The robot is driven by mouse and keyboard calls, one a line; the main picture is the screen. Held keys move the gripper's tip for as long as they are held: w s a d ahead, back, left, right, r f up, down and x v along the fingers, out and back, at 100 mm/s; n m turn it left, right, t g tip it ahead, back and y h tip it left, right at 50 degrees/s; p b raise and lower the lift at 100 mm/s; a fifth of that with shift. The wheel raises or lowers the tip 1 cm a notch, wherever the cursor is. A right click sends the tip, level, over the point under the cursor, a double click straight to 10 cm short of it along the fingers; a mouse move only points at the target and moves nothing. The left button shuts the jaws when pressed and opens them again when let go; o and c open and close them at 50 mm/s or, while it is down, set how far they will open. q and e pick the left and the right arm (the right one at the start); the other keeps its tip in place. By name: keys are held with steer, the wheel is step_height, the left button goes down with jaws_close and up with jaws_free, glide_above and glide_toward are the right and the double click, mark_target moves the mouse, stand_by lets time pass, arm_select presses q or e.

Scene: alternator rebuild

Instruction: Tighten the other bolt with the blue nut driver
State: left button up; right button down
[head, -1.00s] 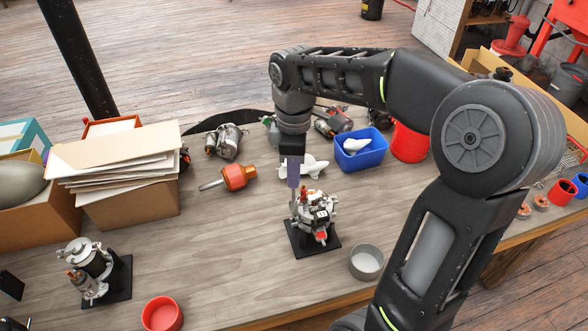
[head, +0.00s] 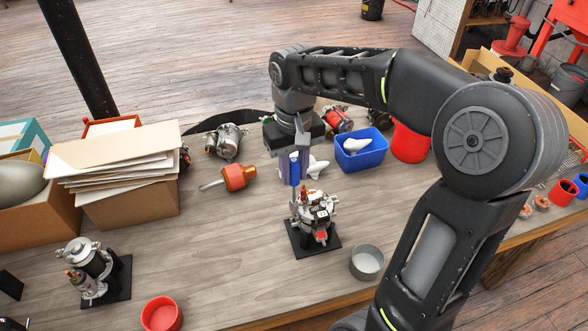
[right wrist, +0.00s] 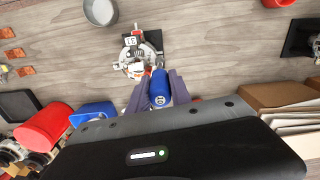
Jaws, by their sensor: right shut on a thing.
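The blue nut driver (head: 294,168) is upright between the fingers of my right gripper (head: 295,172), which is shut on its handle. It also shows end-on between the fingers in the right wrist view (right wrist: 160,90). An alternator (head: 318,212) sits on a black base plate (head: 318,250) on the bench. The driver is above the alternator's back edge; I cannot tell if its tip touches a bolt. The alternator also shows just beyond the driver in the right wrist view (right wrist: 138,52). The bolts are too small to make out. My left gripper is not in view.
A second unit (head: 92,262) stands at left, near a red bowl (head: 162,314). The bench between them is clear.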

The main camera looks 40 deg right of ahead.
steer(key=shift+f, duration=0.1)
stand_by(0.3)
steer(key=m, duration=0.6)
steer(key=shift+m, duration=0.3)
steer(key=m, duration=0.5)
steer(key=shift+b, duration=0.3)
steer(key=m, duration=0.6)
steer(key=shift+m, duration=0.4)
steer(key=m, duration=0.6)
steer(key=shift+w+m+b, duration=0.1)
steer(key=shift+m+b, duration=0.2)
